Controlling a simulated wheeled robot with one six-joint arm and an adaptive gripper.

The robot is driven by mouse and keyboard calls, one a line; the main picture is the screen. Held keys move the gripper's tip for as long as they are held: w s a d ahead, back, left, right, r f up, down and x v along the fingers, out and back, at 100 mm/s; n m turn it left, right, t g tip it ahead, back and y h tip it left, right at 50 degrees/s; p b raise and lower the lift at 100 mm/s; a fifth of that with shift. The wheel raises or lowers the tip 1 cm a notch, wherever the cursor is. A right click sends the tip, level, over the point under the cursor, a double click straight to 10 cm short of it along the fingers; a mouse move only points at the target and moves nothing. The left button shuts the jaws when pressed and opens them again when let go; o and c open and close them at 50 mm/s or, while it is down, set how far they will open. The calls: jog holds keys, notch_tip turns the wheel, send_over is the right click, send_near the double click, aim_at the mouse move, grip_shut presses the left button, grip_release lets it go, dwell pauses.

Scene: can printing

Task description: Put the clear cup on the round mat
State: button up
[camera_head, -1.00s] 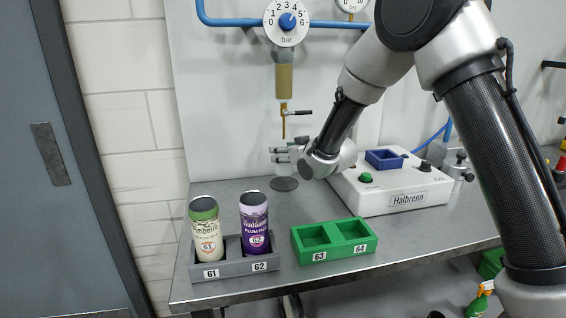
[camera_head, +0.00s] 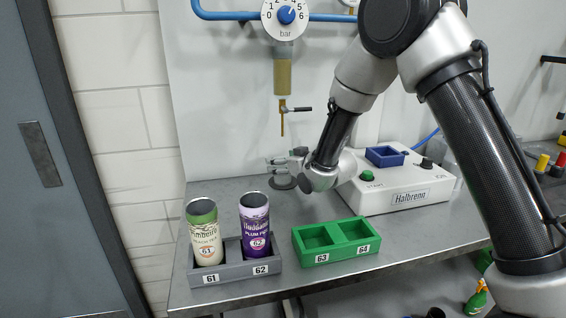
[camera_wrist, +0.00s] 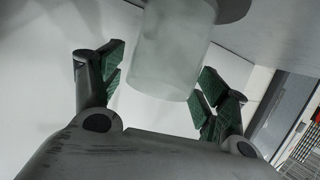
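The clear cup (camera_wrist: 168,55) is frosted and see-through. In the wrist view it lies between the fingers of my gripper (camera_wrist: 160,82), whose green pads sit on either side with narrow gaps; the gripper looks open around it. The dark round mat (camera_wrist: 236,8) shows at the cup's far end in the wrist view. In the head view, the round mat (camera_head: 283,185) lies on the bench, with my gripper (camera_head: 275,166) just above it. The cup is faint there and seems to stand on the mat; the exact contact is hard to see.
A grey holder (camera_head: 236,272) has a green can (camera_head: 204,236) and a purple can (camera_head: 255,228). A green two-slot holder (camera_head: 300,250) is empty. A white machine (camera_head: 390,200) with a blue holder (camera_head: 386,158) stands to the right. A brass nozzle (camera_head: 282,122) hangs above the mat.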

jog(key=shift+s+d+r, duration=0.1)
jog(key=shift+r, duration=0.1)
jog(key=v, duration=1.2)
jog(key=s+d+r+m+g+h, duration=0.1)
jog(key=s+d+r+m+h, duration=0.2)
jog(key=d, duration=0.7)
jog(key=s+d+r+m+g+h, duration=0.1)
jog(key=s+d+r+h, duration=0.15)
jog(key=d+r, duration=0.45)
jog(key=s+d+m+g+h, duration=0.2)
jog(key=s+d, duration=0.5)
jog(key=s, duration=0.6)
jog(key=s+d+m+g+h, duration=0.1)
jog(key=s+d+g, duration=0.2)
jog(key=s+d, duration=0.5)
jog(key=s, duration=0.5)
jog(key=shift+d+r+m+h, duration=0.2)
jog(key=shift+r+m+h, duration=0.05)
jog(key=shift+m+h, duration=0.15)
